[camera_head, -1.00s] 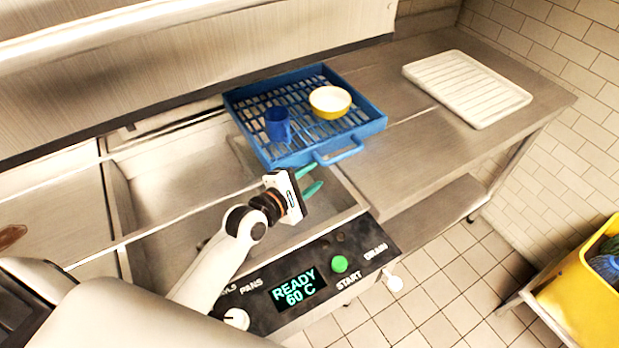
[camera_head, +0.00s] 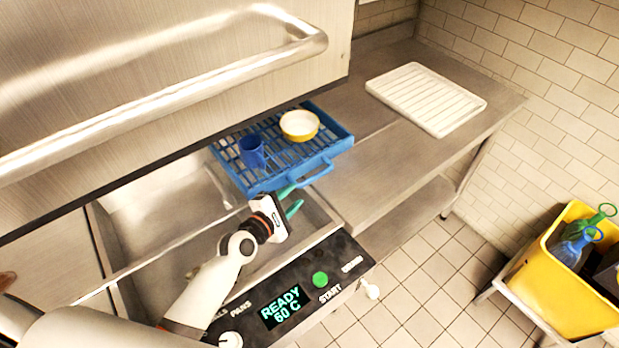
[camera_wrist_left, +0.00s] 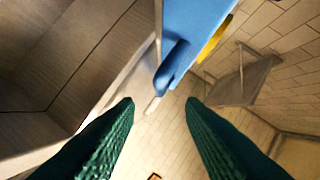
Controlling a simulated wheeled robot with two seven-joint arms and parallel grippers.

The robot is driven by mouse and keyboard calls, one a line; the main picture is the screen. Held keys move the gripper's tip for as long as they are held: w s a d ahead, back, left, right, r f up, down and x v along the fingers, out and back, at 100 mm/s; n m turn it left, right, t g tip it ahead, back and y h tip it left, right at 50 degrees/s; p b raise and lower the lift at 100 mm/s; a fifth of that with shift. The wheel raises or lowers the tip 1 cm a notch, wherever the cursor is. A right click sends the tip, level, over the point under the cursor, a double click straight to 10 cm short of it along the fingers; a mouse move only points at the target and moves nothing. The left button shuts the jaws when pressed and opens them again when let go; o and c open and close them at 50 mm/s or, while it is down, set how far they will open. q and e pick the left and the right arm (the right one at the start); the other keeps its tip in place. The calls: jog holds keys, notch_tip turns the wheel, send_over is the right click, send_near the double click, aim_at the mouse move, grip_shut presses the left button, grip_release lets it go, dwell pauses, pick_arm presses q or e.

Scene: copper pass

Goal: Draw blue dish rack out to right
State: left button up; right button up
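The blue dish rack (camera_head: 258,184) lies flat under the steel hood, partly on the counter. A blue cup (camera_head: 252,152) and a yellow bowl (camera_head: 299,125) with a pale inside stand in it. A loop handle (camera_head: 311,174) sticks out from its near right side. My left gripper (camera_head: 293,200) is in front of this handle, with its green fingers apart and nothing between them. In the left wrist view the fingers (camera_wrist_left: 160,102) are open, and the rack's handle (camera_wrist_left: 171,67) shows ahead, beyond the tips. My right gripper is not in view.
The raised steel hood (camera_head: 170,70) with a bar handle hangs over the rack's back. A control panel (camera_head: 290,290) is at the front. To the right, the counter (camera_head: 385,150) is clear up to a white ribbed tray (camera_head: 427,98). A yellow bin (camera_head: 565,290) stands at lower right.

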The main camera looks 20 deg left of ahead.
aim_at(308, 182)
pick_arm(q)
jog(key=x, duration=0.8)
jog(key=shift+w+d+f, duration=0.1)
jog(key=shift+w+d, duration=0.05)
jog(key=shift+w, duration=0.2)
grip_shut()
